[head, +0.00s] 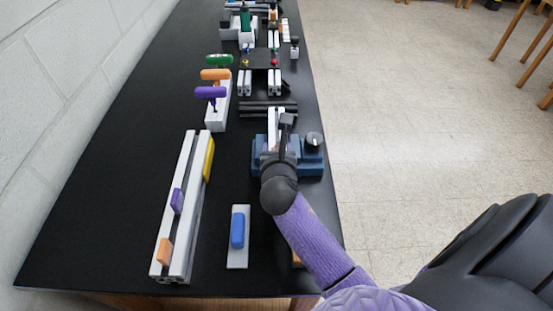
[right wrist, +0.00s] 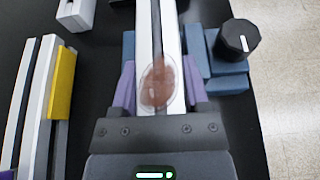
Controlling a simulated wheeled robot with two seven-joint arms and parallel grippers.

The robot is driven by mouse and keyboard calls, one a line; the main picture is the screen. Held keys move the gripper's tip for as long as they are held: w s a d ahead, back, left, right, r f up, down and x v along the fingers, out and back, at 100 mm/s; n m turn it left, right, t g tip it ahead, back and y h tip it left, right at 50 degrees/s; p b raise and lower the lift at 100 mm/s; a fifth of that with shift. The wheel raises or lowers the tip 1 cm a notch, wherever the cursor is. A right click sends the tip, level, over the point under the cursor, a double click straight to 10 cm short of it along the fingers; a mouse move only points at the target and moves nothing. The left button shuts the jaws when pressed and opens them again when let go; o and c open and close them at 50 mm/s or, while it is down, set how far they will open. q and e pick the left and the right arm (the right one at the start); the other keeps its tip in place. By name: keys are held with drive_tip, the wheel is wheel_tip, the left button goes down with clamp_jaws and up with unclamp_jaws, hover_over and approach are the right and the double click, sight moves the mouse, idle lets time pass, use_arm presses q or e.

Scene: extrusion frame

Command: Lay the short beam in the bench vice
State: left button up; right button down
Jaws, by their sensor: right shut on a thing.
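The short beam, white with a dark slot along it (head: 273,116), lies lengthwise over the blue bench vice (head: 312,167). My right gripper (head: 283,146) is shut on it above the vice. In the right wrist view the beam (right wrist: 144,32) runs between the purple fingers of my right gripper (right wrist: 159,88). Blue parts of the vice (right wrist: 230,83) show on both sides of the beam there. I cannot tell whether the beam rests on the vice bed, since the gripper hides the contact. The vice's black knob (head: 313,140) is at its right. My left gripper is not in view.
A long slotted rail (head: 163,222) with yellow, purple and orange blocks lies to the left. A white plate with a blue block (head: 237,229) lies nearer. A white block with coloured handles (head: 219,123), dark bars (head: 268,108) and other parts stand farther back.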

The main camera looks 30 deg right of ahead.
wheel_tip(320, 180, down, 2)
drive_tip(key=shift+f+b, duration=0.15)
drive_tip(key=shift+b, duration=0.25)
drive_tip(key=shift+f, duration=0.15)
drive_tip(key=shift+s+f, duration=0.15)
drive_tip(key=shift+f, duration=0.2)
drive_tip(key=shift+c, duration=2.2)
unclamp_jaws()
drive_tip(key=shift+o, duration=1.1)
drive_tip(key=shift+s+f, duration=0.1)
drive_tip(key=shift+o, duration=0.7)
drive_tip(key=shift+f, duration=0.1)
drive_tip(key=shift+r, duration=0.3)
use_arm(q)
drive_tip(key=p, duration=0.1)
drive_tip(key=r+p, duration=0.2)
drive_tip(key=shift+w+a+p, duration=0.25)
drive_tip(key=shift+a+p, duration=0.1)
use_arm(e)
drive_tip(key=r+v, duration=0.1)
drive_tip(key=v, duration=1.1)
drive_tip(key=shift+w, duration=0.2)
